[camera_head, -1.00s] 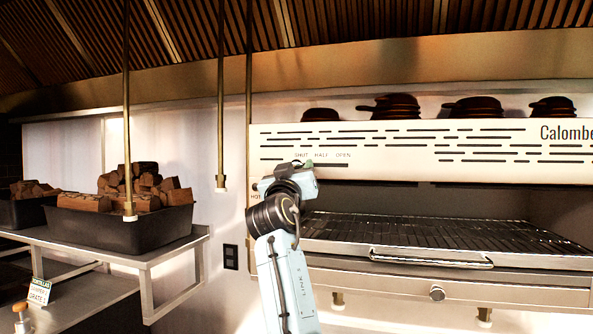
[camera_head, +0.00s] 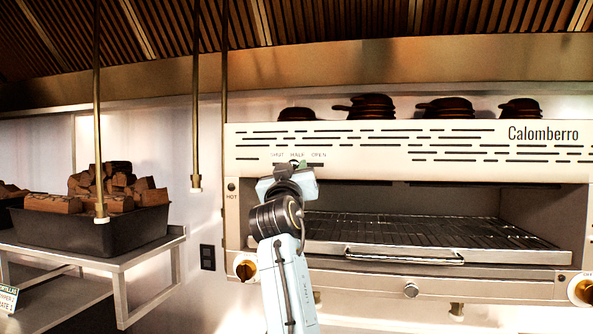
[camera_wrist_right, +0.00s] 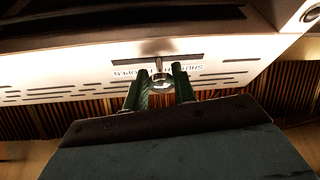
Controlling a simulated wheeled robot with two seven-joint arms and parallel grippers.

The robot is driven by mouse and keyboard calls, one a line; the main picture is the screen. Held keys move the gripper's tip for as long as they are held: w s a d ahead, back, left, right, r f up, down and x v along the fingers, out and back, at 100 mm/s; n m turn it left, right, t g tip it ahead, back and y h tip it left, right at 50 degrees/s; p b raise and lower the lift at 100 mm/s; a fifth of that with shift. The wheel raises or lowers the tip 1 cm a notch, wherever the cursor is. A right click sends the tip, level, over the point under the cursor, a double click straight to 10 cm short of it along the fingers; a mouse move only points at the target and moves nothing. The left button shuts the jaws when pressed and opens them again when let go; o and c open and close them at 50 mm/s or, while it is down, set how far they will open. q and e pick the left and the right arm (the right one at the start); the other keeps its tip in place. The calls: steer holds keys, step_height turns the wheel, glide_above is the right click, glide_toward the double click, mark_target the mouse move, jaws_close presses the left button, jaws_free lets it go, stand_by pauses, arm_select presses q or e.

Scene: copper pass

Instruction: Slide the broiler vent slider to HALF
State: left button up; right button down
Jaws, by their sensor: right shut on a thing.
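The labels SHUT, HALF and OPEN (camera_head: 298,155) stand in a row above the slot. My right gripper (camera_head: 291,168) is at the panel and shut on the slider, with a finger on either side of it in the right wrist view (camera_wrist_right: 161,88). In the head view the gripper is below the HALF label or just left of it. The gripper hides part of the slot and most of the knob. My left gripper is out of view.
The broiler (camera_head: 400,132) has an open grill bay with a wire rack (camera_head: 420,228) and front handle below the panel. Dark pans (camera_head: 370,106) sit on top. A black tub of firewood (camera_head: 90,228) stands on a steel shelf at left. Brass rods hang at left.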

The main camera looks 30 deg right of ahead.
steer(key=c, duration=1.2)
jaws_free()
steer(key=shift+o, duration=0.2)
steer(key=b+v, duration=0.4)
steer(key=v, duration=0.9)
steer(key=shift+a, duration=0.2)
steer(key=shift+s, duration=0.15)
